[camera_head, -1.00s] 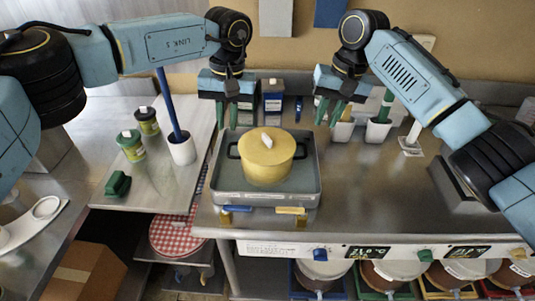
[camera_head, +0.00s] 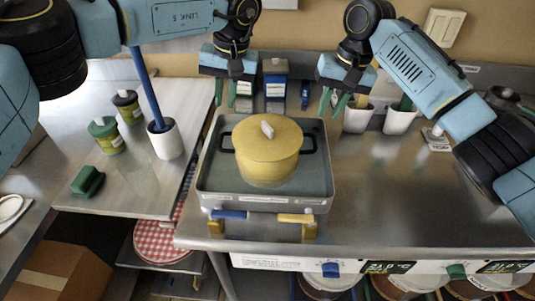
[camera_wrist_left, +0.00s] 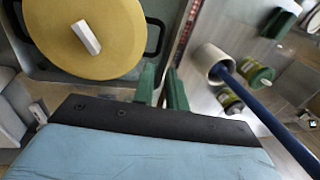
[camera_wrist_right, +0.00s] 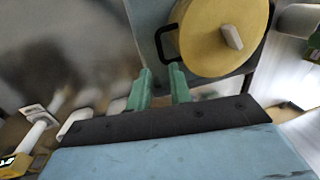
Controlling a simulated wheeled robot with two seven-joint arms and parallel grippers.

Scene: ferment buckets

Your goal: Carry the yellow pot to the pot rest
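The yellow pot (camera_head: 267,155), with a flat lid, pale knob and black side handles, sits upright inside a grey metal tray (camera_head: 212,203) on the counter. My left gripper (camera_head: 234,95) is open and empty, behind and left of the pot. In the left wrist view its fingers (camera_wrist_left: 162,80) point toward one black handle (camera_wrist_left: 155,36), apart from it. My right gripper (camera_head: 335,101) is open and empty, behind and right of the pot. In the right wrist view its fingers (camera_wrist_right: 160,78) point toward the other handle (camera_wrist_right: 163,42). I cannot clearly identify the pot rest.
A red-checked round piece (camera_head: 158,240) lies on a lower shelf at left. The left table holds a green block (camera_head: 88,181), green jars (camera_head: 106,136) and a white cup (camera_head: 165,140) with a blue rod. White cups (camera_head: 358,118) stand behind right. The counter right of the tray is clear.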

